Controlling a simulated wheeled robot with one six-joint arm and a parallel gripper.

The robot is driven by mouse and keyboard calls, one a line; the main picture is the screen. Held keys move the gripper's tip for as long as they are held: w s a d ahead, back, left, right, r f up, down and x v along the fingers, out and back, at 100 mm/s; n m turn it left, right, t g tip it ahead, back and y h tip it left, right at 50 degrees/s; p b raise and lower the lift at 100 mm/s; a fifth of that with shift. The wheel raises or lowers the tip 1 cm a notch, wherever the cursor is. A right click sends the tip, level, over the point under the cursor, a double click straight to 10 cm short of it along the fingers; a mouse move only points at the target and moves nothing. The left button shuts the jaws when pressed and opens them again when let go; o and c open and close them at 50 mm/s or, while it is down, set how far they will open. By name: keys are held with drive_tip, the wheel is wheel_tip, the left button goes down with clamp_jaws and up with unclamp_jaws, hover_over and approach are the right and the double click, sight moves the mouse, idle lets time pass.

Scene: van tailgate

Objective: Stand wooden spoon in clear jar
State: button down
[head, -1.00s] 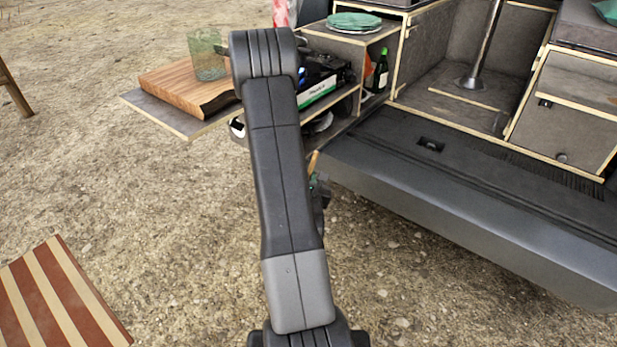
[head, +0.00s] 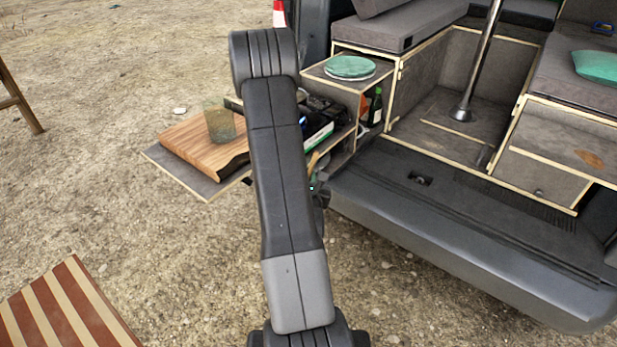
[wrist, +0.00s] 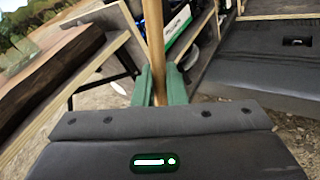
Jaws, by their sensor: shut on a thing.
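The clear jar (head: 219,124), a greenish see-through vessel, stands on a wooden cutting board at the left in the head view. My gripper (wrist: 158,85) has green fingers shut on the wooden spoon (wrist: 153,35), whose shaft rises upright between them in the wrist view. Only a bit of the spoon (head: 312,160) shows in the head view, beside my arm. My gripper is to the right of the jar and lower in the picture, mostly hidden behind my arm. The spoon's ends are not clearly visible.
The cutting board (head: 190,146) lies on a pull-out shelf (head: 200,186). A green plate stack (head: 350,67) stands on the cabinet, with a bottle (head: 375,106) below. The van's bumper (head: 470,240) is at the right. A striped mat (head: 62,310) is at lower left. Open gravel lies between.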

drive_tip(key=a+r+n+y, duration=0.3)
drive_tip(key=a+r+y, duration=0.1)
drive_tip(key=r, duration=1)
drive_tip(key=w+a+r+n+g+y, duration=0.1)
drive_tip(key=a+r+n+y, duration=0.3)
drive_tip(key=r, duration=1)
drive_tip(key=a+r+n+y+b, duration=0.1)
drive_tip(key=a+r+n+y, duration=0.3)
drive_tip(key=a+r, duration=0.4)
wheel_tip(320, 180, up, 7)
drive_tip(key=shift+w+a+r, duration=0.1)
drive_tip(key=shift+w+a, duration=0.05)
drive_tip(key=shift+w, duration=0.15)
